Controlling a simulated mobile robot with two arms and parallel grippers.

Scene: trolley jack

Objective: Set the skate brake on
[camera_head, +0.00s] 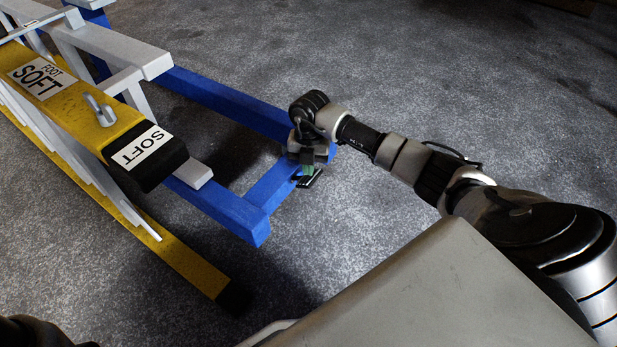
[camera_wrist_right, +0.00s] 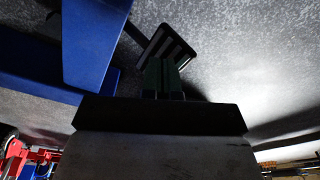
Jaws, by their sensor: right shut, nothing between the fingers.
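The skate is a blue frame (camera_head: 222,207) on the grey floor. A small dark slotted pedal (camera_head: 314,181), which looks like the skate brake, sits by the frame's near right corner. In the right wrist view the pedal (camera_wrist_right: 168,46) shows as a dark plate with light slots on a dark arm running toward the blue frame (camera_wrist_right: 92,45). My right gripper (camera_head: 306,169) is shut and empty, with its greenish fingers right at the pedal. In the wrist view its fingertips (camera_wrist_right: 163,76) overlap the pedal's near edge; I cannot tell whether they touch. My left gripper is not in view.
A yellow beam (camera_head: 82,103) with SOFT labels and a black end (camera_head: 146,157) lies over the blue frame at left, with grey rails (camera_head: 115,47) beside it. A lower yellow rail (camera_head: 185,263) reaches toward me. The carpet to the right is clear.

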